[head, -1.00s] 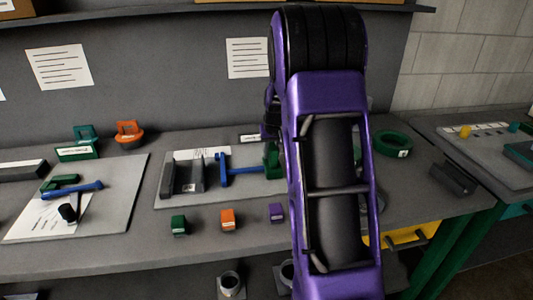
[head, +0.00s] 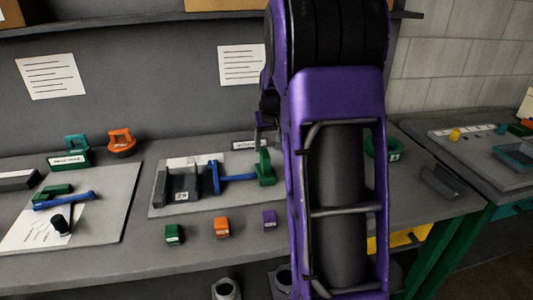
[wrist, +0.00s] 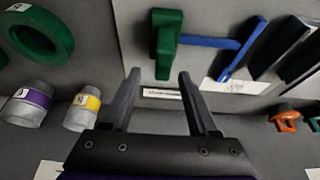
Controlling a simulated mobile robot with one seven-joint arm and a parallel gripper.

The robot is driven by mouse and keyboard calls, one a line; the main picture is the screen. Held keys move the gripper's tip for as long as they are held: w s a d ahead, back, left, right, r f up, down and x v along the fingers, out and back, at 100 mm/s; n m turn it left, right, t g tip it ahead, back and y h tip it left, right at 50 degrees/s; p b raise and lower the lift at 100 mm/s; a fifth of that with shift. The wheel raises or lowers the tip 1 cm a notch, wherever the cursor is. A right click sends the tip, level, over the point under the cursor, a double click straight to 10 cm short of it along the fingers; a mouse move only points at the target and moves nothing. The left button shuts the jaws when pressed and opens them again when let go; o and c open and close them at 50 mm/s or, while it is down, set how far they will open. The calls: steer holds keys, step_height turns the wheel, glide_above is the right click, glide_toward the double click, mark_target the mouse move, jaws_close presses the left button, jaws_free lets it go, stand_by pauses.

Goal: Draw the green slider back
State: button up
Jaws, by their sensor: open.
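The green slider (head: 264,168) stands at the right end of a blue bar (head: 237,178) on a grey board (head: 215,204) on the bench. In the wrist view the slider (wrist: 167,42) is an upright green block with the blue bar (wrist: 208,42) reaching right from it. My gripper (wrist: 159,74) is open and empty, its two fingers pointing towards the slider with a gap between. I cannot tell the exact distance. In the head view my arm hides most of the gripper.
Green, orange and purple blocks (head: 222,228) stand along the bench front. A dark slotted block (head: 179,187) stands left of the blue bar. A green ring (wrist: 40,33) and two capped cylinders (wrist: 82,112) lie left in the wrist view. A second board (head: 110,205) lies left.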

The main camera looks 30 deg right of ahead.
steer(key=d+p+v, duration=0.1)
steer(key=v, duration=0.8)
steer(key=shift+s+a+r, duration=0.25)
steer(key=shift+a+r, duration=0.05)
steer(key=shift+a, duration=0.2)
